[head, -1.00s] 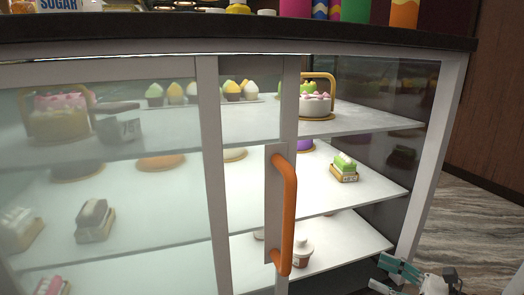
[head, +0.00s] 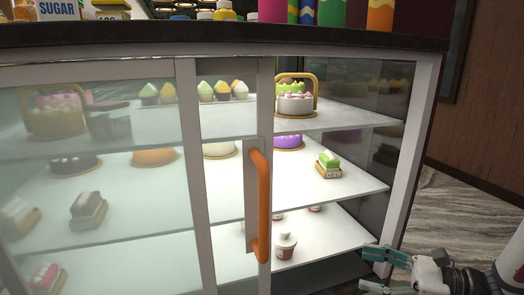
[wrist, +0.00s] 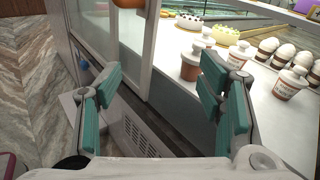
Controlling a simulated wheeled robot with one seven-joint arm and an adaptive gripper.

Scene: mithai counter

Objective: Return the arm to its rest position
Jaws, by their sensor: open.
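My gripper (head: 376,270) is at the lower right of the head view, beside the lower right corner of the display case (head: 412,150). Its teal fingers are spread apart with nothing between them. In the wrist view the open fingers (wrist: 162,75) frame the case's lower front, with wood-look floor to the left. A lit shelf with small jars (wrist: 195,62) lies beyond the right finger. Whether the fingers touch the case cannot be told. Part of my arm shows behind the gripper at the right edge.
The case has a glass front with an orange handle (head: 258,205) on a sliding-type panel. Cakes and cupcakes (head: 205,91) stand on its shelves. A dark counter top (head: 300,37) carries a sugar box (head: 57,9) and bright cylinders. Open floor (head: 460,215) lies to the right.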

